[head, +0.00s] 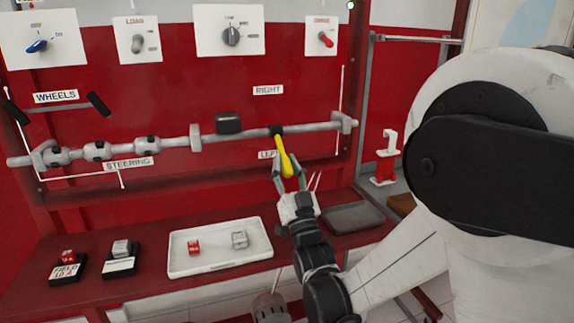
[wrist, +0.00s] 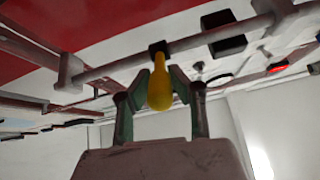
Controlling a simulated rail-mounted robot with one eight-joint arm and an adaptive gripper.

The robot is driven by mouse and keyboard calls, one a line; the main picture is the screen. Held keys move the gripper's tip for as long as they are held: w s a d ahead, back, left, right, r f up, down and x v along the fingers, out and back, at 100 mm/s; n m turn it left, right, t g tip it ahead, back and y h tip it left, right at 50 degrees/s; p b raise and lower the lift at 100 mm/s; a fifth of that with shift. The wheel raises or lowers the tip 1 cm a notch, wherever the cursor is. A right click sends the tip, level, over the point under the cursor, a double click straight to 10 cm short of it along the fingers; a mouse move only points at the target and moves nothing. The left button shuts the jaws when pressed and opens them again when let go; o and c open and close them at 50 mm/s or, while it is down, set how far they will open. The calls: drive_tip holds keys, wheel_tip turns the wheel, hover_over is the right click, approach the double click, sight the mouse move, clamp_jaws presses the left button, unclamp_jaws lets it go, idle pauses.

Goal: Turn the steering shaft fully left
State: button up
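The steering shaft (head: 165,143) is a long grey horizontal bar across the red panel, above the "STEERING" label (head: 128,164). A yellow lever (head: 285,160) hangs from a black collar on its right part, pointing down over the "LEFT" label, which it partly hides. The "RIGHT" label (head: 268,90) is above the shaft. My gripper (head: 290,177) is below the lever, pointing up. In the wrist view the yellow lever (wrist: 160,88) stands between the two fingers of my gripper (wrist: 160,82), with narrow gaps on both sides. The fingers look open around its end.
A red bench below holds a white tray (head: 180,268) with a red and a grey block, two black holders (head: 68,272) at left, and a dark tray (head: 352,217) at right. Switch plates (head: 229,30) line the panel top. A red and white device (head: 386,158) stands at right.

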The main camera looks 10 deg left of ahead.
drive_tip(key=o, duration=0.5)
drive_tip(key=shift+s+d+f, duration=0.2)
drive_tip(key=shift+s+f, duration=0.1)
drive_tip(key=shift+f, duration=0.05)
drive_tip(key=s+d, duration=0.2)
drive_tip(key=s, duration=0.1)
drive_tip(key=s+d, duration=0.2)
drive_tip(key=s, duration=0.2)
drive_tip(key=s+d, duration=0.2)
drive_tip(key=s, duration=0.1)
drive_tip(key=shift+s+d, duration=0.2)
drive_tip(key=shift+d, duration=0.05)
drive_tip(key=shift+w, duration=0.1)
